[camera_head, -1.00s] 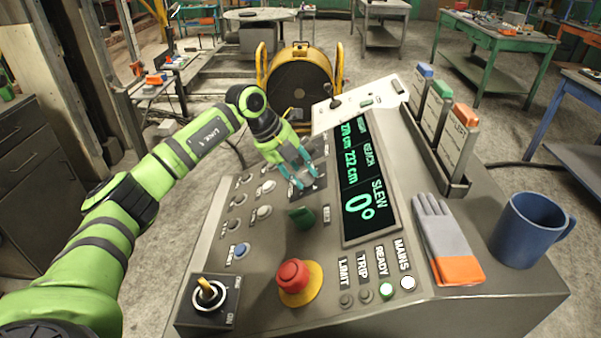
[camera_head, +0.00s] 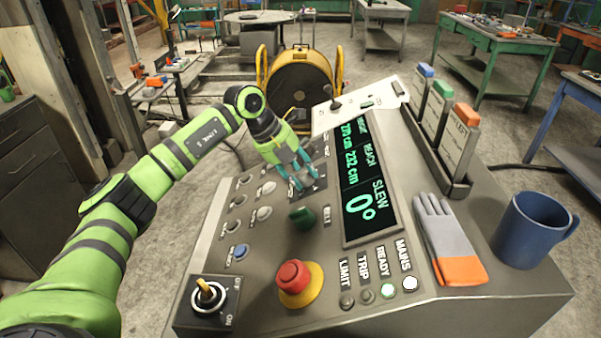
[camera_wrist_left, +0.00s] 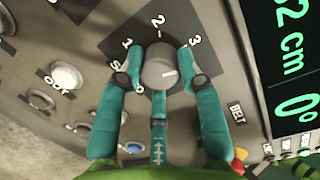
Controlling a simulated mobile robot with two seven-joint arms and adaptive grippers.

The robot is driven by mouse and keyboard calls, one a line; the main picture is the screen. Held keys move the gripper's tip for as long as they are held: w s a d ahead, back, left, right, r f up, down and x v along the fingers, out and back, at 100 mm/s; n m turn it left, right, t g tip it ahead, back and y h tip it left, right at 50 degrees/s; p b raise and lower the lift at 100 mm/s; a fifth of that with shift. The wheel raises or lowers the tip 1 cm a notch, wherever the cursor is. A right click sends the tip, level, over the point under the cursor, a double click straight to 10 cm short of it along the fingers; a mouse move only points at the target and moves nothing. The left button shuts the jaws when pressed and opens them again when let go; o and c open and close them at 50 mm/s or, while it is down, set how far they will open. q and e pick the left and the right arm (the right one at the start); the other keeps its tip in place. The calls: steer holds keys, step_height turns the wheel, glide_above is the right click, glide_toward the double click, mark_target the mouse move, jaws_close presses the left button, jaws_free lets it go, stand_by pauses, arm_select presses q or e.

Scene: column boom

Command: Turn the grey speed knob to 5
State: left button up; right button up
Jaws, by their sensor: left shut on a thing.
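The grey speed knob (camera_wrist_left: 158,68) sits on a dark dial plate (camera_wrist_left: 115,20) in the left wrist view. Numbers 1, 2 and 3 show around it. A short white mark on the knob points to the right, below the 3. The higher numbers are hidden behind a finger. My left gripper (camera_wrist_left: 160,80) is shut on the knob, with teal fingers on its left and right and one below it. In the head view the left gripper (camera_head: 302,178) reaches down onto the panel and mostly hides the knob. My right gripper is not in view.
The sloped console carries a green knob (camera_head: 302,217), a red stop button (camera_head: 294,277), a toggle switch (camera_head: 208,293) and a display (camera_head: 360,190) reading slew 0°. Gloves (camera_head: 445,240), a blue mug (camera_head: 528,232) and a card rack (camera_head: 452,150) stand to the right.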

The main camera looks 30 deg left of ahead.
arm_select(q)
steer(key=shift+w+a+r+m, duration=0.1)
steer(key=shift+w+r+m, duration=0.1)
steer(key=shift+r+m, duration=0.15)
stand_by(0.9)
steer(key=o, duration=1)
steer(key=shift+o, duration=0.6)
steer(key=shift+w+f, duration=0.1)
steer(key=shift+f, duration=0.15)
steer(key=v, duration=1.2)
